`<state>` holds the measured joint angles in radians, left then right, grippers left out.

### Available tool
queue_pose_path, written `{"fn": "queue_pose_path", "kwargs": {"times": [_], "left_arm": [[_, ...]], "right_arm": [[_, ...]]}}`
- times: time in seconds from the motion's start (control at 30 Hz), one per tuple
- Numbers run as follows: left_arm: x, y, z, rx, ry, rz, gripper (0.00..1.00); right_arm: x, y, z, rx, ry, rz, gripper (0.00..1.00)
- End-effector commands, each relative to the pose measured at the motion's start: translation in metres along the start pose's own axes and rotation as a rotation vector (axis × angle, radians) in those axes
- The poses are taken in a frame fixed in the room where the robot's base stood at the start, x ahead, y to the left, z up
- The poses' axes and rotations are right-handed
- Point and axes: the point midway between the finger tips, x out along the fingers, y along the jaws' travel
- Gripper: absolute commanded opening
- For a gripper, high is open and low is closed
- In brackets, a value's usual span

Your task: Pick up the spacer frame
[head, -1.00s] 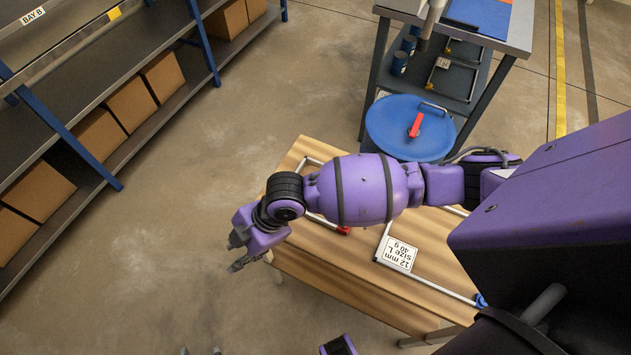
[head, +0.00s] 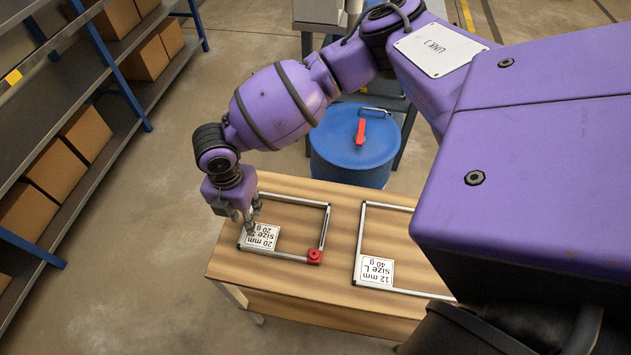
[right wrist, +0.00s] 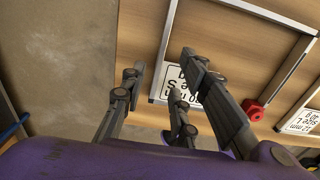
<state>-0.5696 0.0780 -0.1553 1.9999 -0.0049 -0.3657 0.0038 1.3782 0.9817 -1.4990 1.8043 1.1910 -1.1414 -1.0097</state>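Two thin grey spacer frames lie flat on a wooden table. The left spacer frame (head: 325,226) has a red corner piece (head: 314,257) and a white label reading 20 mm, 20 g. The right spacer frame (head: 358,238) has a label reading 12 mm, size L, 40 g; my body hides part of it. My right gripper (head: 251,227) points down at the labelled left end of the 20 mm frame. In the right wrist view its fingers (right wrist: 163,82) are apart, with that frame's side bar (right wrist: 164,48) seen between them; I cannot tell whether they touch it. My left gripper is out of view.
The wooden table (head: 290,284) has bare room in front of the frames. A blue drum (head: 352,152) with a red handle stands behind it, before a grey workbench. A shelf rack with cardboard boxes (head: 85,135) stands left, across open floor.

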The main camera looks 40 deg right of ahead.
Motion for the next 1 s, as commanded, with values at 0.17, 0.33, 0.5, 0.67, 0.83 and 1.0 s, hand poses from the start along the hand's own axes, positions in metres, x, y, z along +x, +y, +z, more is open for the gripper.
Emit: {"fn": "queue_pose_path", "kwargs": {"times": [0.17, 0.33, 0.5, 0.67, 0.83, 1.0], "left_arm": [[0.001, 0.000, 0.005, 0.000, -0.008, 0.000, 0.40], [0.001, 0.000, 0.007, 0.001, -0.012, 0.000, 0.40], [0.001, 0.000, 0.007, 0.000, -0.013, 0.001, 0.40], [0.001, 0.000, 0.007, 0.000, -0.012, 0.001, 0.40], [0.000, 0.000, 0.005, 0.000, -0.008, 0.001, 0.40], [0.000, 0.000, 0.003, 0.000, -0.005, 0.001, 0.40]], "right_arm": [[0.027, 0.000, -0.001, 0.002, 0.002, -0.004, 0.28], [0.033, 0.000, -0.001, 0.002, 0.001, -0.001, 0.28], [0.032, 0.001, -0.001, 0.002, 0.001, -0.001, 0.26], [0.032, 0.001, -0.001, 0.002, 0.001, -0.001, 0.04], [0.032, 0.001, -0.001, 0.002, 0.001, 0.000, 0.00], [0.031, 0.001, -0.001, 0.002, 0.001, 0.000, 0.00]]}}
